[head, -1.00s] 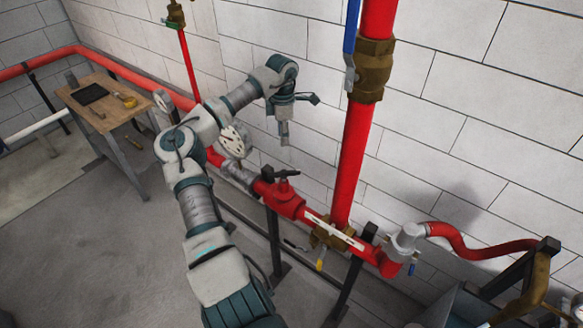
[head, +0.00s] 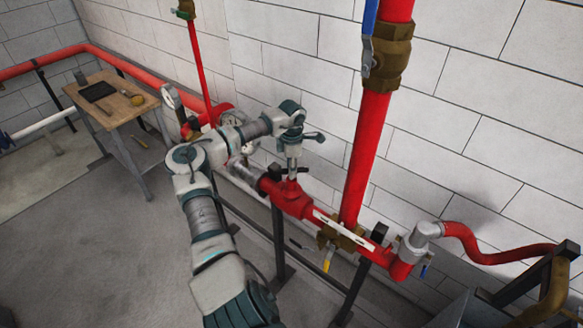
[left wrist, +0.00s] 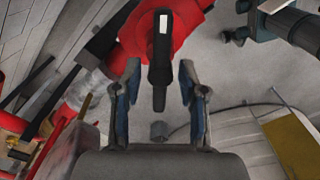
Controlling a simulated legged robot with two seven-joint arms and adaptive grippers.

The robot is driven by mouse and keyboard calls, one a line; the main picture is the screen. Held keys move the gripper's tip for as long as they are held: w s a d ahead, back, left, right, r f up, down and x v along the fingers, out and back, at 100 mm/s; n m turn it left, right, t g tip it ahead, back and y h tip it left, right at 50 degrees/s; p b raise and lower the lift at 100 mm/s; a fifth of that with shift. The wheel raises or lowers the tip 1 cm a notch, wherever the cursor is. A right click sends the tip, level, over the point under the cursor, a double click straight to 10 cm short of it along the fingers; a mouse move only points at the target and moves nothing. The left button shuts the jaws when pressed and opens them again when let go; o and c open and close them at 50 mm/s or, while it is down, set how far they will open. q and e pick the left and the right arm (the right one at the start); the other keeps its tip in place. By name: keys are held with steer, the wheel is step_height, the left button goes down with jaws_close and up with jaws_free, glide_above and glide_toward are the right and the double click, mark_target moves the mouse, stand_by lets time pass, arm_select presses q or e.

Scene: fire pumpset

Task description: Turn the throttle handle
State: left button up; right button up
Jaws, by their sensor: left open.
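The black throttle handle (head: 272,172) sits on top of the red valve body (head: 293,200), in the low red pipe run along the wall. My left gripper (head: 292,171) points down at the handle from above and partly hides it in the head view. In the left wrist view, the handle (left wrist: 160,75) lies lengthwise between the two open fingers of the left gripper (left wrist: 159,85), with a visible gap on each side. The red valve body (left wrist: 150,30) shows behind it. My right gripper does not show.
A tall red pipe (head: 368,140) with a brass valve (head: 387,62) rises right of my arm. A pressure gauge (head: 232,117) stands behind my left forearm. A wooden table (head: 118,105) is at far left. Open floor (head: 90,240) lies left.

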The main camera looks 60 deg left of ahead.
arm_select(q)
steer(key=shift+a, duration=0.15)
steer(key=c, duration=0.7)
jaws_close()
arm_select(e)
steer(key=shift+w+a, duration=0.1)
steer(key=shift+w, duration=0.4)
arm_select(q)
steer(key=shift+r+n, duration=0.1)
steer(key=shift+n, duration=0.3)
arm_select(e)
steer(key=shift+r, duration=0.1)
arm_select(q)
steer(key=n, duration=0.3)
steer(key=shift+r, duration=0.1)
steer(key=n, duration=0.5)
steer(key=shift+w, duration=0.1)
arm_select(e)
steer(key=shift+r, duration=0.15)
arm_select(q)
steer(key=o, duration=0.7)
jaws_free()
